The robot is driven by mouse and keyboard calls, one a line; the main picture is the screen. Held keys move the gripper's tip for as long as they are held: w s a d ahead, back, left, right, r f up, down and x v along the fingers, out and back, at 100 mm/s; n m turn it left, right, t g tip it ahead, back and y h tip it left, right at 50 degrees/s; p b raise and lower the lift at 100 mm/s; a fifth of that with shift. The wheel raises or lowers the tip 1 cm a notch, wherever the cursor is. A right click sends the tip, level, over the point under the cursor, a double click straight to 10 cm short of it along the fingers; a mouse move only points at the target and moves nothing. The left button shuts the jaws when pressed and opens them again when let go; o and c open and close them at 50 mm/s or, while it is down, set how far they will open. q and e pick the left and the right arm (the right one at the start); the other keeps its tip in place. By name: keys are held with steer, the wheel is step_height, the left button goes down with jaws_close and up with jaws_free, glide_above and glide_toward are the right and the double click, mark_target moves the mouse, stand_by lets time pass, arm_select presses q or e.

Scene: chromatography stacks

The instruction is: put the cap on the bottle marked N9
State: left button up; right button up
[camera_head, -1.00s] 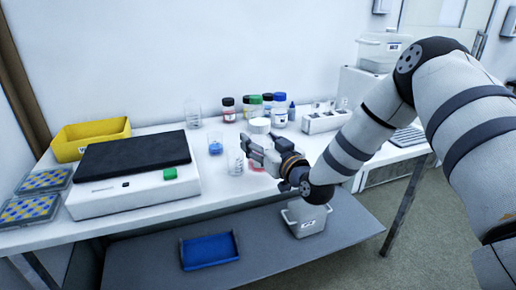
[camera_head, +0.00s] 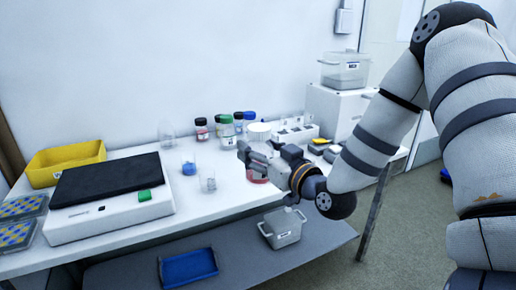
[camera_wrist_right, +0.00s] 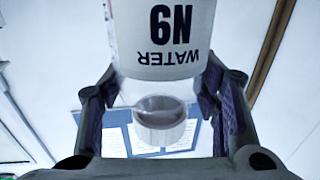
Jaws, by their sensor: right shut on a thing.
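In the right wrist view a white-labelled bottle (camera_wrist_right: 165,30) appears upside down and reads WATER and N9. Below its label in that picture is a clear shoulder and a narrower neck (camera_wrist_right: 160,128) that looks open, with no cap on it. My right gripper's fingers (camera_wrist_right: 160,85) flank the bottle and close on its sides. I cannot tell whether the bottle rests on the table. A loose cap for it cannot be made out. My left gripper is not in view.
Clear beakers (camera_head: 208,182) and a blue-liquid beaker (camera_head: 189,166) stand left of the gripper. Several capped bottles (camera_head: 227,132) and a white round-topped item (camera_head: 259,130) stand behind. A black-topped device (camera_head: 108,183) is at left. A grey bin (camera_head: 284,235) is on the lower shelf.

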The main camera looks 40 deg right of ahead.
steer(key=o, duration=0.5)
steer(key=c, duration=0.8)
steer(key=shift+o, duration=0.2)
steer(key=s+a+f+n+g+y, duration=0.3)
steer(key=s+a+f+n+y, duration=0.1)
steer(key=a+y, duration=0.4)
steer(key=s+a+f+n+g+y, duration=0.4)
steer(key=a+n+y, duration=0.4)
steer(key=a, duration=0.4)
steer(key=shift+s+f+g, duration=0.3)
steer(key=shift+s+f, duration=0.25)
steer(key=shift+s, duration=0.65)
